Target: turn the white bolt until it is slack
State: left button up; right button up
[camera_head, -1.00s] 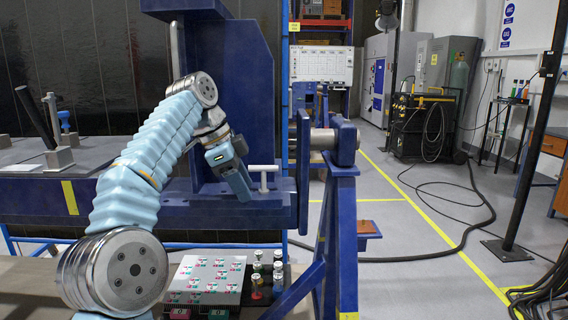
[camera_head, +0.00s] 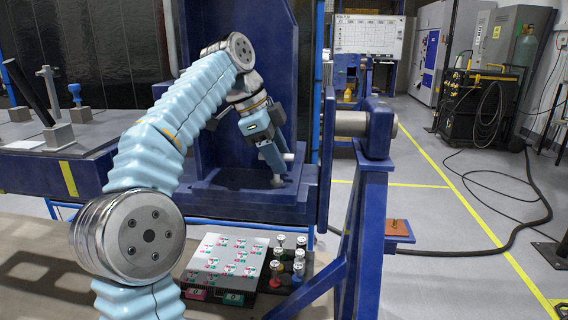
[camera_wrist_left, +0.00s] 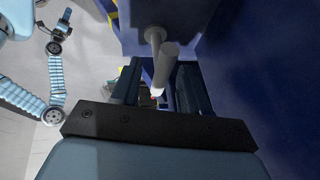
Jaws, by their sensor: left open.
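The white bolt (camera_head: 278,179) with its crossbar stands at the blue jig's lower ledge in the head view, partly hidden behind my left gripper (camera_head: 276,164). In the left wrist view the bolt's pale bar (camera_wrist_left: 166,62) points down between the two dark fingers of my left gripper (camera_wrist_left: 160,90). The fingers are open, with gaps beside the bar; I cannot tell whether either touches it. My right gripper is out of the head view. In the left wrist view my other arm shows at the left edge, its end too small to read.
The blue jig frame (camera_head: 374,215) and its grey shaft (camera_head: 350,123) stand right of the gripper. A blue wall fills the right of the wrist view.

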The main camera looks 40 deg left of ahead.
pick_arm(q)
jog(key=shift+x, duration=1.35)
grip_shut()
